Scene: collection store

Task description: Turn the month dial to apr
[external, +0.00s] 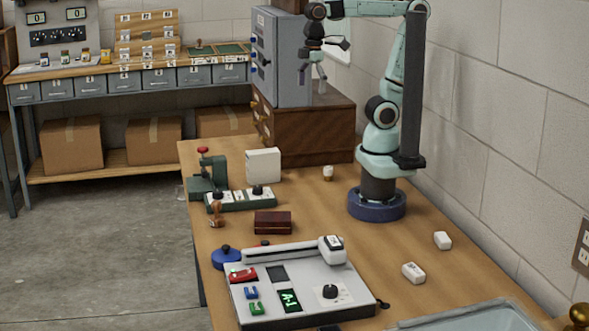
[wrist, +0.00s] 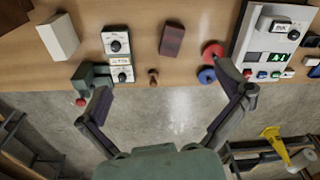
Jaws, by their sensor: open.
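Two black dials on white panels sit on a green-based device (external: 240,200); the lettering is too small to tell which is the month dial. In the wrist view one dial (wrist: 115,46) is on the upper panel and the other dial (wrist: 121,77) on the lower panel. A third black dial (external: 330,292) is on the grey console (external: 262,308), which has a lit green display. My gripper (external: 313,78) is open and empty, raised high near the grey cabinet, well away from the dials. In the wrist view its fingers (wrist: 174,92) are spread wide.
A green press with a red knob (external: 205,175), a white box (external: 263,165), a wooden stamp (external: 216,215) and a dark red box (external: 272,222) stand around the green-based device. White blocks (external: 413,272) and a tray (external: 470,318) are at the front right.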

